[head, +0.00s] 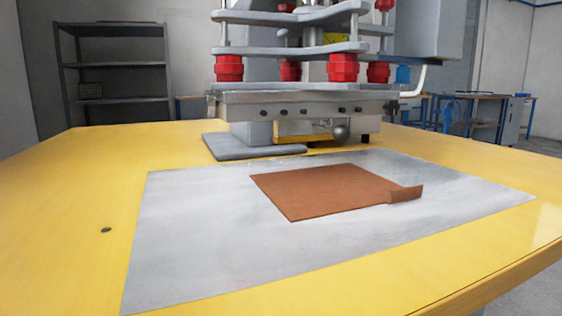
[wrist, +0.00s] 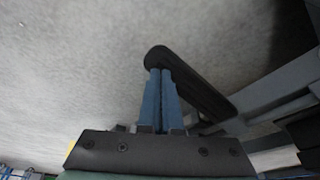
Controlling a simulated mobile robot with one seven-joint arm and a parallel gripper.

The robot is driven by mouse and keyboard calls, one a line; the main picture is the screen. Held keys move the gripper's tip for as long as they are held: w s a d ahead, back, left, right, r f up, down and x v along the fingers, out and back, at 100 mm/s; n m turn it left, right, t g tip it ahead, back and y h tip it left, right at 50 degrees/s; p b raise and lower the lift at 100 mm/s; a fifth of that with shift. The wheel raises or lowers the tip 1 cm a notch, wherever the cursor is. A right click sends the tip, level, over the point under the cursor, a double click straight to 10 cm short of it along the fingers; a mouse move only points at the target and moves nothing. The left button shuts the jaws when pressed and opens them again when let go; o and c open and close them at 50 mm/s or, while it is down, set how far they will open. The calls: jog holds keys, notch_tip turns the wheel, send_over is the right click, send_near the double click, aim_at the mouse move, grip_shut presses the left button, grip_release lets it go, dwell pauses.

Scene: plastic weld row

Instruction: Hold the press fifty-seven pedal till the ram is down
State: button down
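The press (head: 290,60) stands at the back of the yellow table in the head view. It has grey plates, red cylindrical parts and a wide metal platen (head: 300,106) with a round knob below. I cannot tell how far down the ram is, and no number is readable on the press. In the wrist view a long black pad (wrist: 195,88), which looks like the pedal, lies over the grey floor beside grey metal bars. My gripper (wrist: 158,72) has its two blue fingers together, with tips at the pad's near end. Whether they touch it is unclear.
On the yellow table (head: 60,220) lies a metal sheet (head: 200,250) with a brown square piece (head: 325,190) on it. A grey shelf (head: 118,70) stands at the back left. Blue-framed tables (head: 475,105) stand at the back right. Open floor (wrist: 70,70) lies left of the pad.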

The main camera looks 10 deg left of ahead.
jog(key=shift+s+d+f+b, duration=0.1)
jog(key=shift+s+f+b, duration=0.1)
jog(key=shift+f+b, duration=1.4)
jog(key=shift+f+p, duration=0.4)
jog(key=shift+p, duration=0.05)
dwell(0.5)
notch_tip(320, 180, up, 8)
jog(key=p, duration=0.9)
jog(key=shift+w+r, duration=0.1)
